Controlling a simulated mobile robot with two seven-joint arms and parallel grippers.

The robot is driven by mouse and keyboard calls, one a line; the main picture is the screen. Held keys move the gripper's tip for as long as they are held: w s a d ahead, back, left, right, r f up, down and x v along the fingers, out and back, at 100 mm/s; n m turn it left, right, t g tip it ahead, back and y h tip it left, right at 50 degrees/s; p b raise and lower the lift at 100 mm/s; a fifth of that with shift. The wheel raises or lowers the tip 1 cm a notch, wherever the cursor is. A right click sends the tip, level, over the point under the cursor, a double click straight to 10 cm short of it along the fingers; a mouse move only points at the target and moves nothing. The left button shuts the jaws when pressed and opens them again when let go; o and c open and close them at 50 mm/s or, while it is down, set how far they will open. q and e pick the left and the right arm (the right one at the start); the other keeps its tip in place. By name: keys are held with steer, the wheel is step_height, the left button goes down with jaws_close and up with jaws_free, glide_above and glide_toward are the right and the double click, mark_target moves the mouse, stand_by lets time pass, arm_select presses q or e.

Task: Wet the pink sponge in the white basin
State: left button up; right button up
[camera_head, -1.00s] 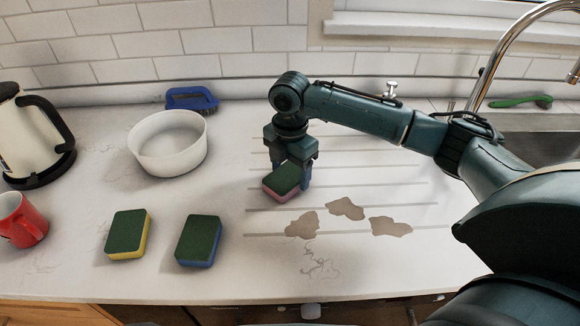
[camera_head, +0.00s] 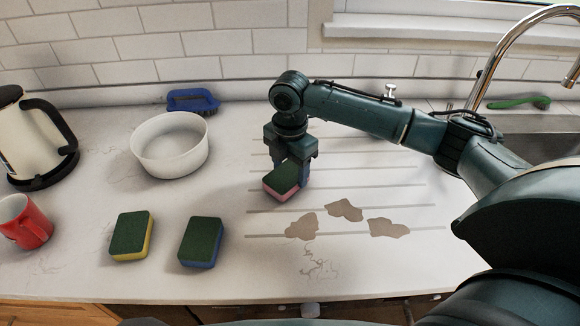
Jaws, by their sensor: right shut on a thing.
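The pink sponge (camera_head: 282,180) has a dark green top and a pink lower layer. It is at the grooved part of the counter, right of the basin. My right gripper (camera_head: 291,176) points down and is shut on the pink sponge; its fingers partly cover the sponge's back. I cannot tell whether the sponge still touches the counter. The white basin (camera_head: 150,157) stands upright on the counter to the left, apart from the gripper. Its inside looks pale, and I cannot make out water in it. My left gripper is not in view.
A yellow-and-green sponge (camera_head: 131,236) and a blue-and-green sponge (camera_head: 201,242) lie in front of the basin. A blue brush (camera_head: 192,100) is behind it. A kettle (camera_head: 30,140) and red mug (camera_head: 24,222) stand left. Brown stains (camera_head: 346,210) mark the counter. The sink (camera_head: 535,138) is right.

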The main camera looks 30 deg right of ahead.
mark_target(290, 172)
step_height(290, 172, up, 2)
steer(key=shift+p, duration=0.75)
steer(key=shift+r, duration=2)
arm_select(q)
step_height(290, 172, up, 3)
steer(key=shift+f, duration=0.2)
